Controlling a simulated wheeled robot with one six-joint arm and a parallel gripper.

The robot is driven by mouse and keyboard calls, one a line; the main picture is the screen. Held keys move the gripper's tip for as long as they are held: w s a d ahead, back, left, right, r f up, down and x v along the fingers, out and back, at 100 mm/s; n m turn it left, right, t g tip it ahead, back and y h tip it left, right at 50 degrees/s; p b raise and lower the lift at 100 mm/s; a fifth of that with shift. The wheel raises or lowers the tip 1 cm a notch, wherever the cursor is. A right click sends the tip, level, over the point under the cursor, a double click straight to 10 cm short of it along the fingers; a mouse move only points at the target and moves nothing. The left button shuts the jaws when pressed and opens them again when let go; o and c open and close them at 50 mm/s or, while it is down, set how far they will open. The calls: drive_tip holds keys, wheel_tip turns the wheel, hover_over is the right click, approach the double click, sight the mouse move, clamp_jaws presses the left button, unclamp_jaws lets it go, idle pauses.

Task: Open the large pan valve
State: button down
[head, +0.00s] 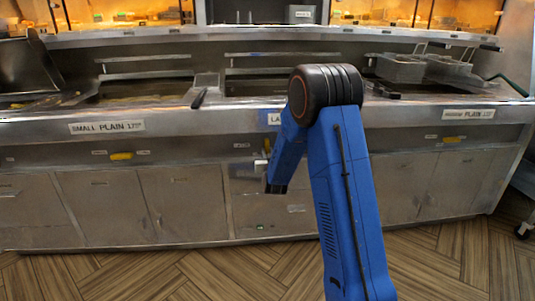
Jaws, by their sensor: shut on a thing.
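The large pan is the middle one of the range (215,122); its label (270,118) is mostly covered by my arm, with only "LA" showing. My blue arm reaches down to the front panel below this label. My gripper (262,162) shows only as a small grey and dark part at the left edge of the arm. It is shut at the place of the large pan valve.
Yellow valve handles show below the small pan label (121,155) and the medium pan label (453,139); both lie about level. Wire baskets (400,68) rest at the right. A black handle (199,98) sticks over the front edge. The wooden floor (190,275) in front is clear.

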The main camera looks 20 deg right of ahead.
idle(0.4)
drive_tip(key=c, duration=1.6)
unclamp_jaws()
drive_tip(key=shift+c, duration=0.2)
drive_tip(key=v, duration=1.7)
drive_tip(key=shift+s, duration=0.25)
drive_tip(key=shift+r, duration=0.15)
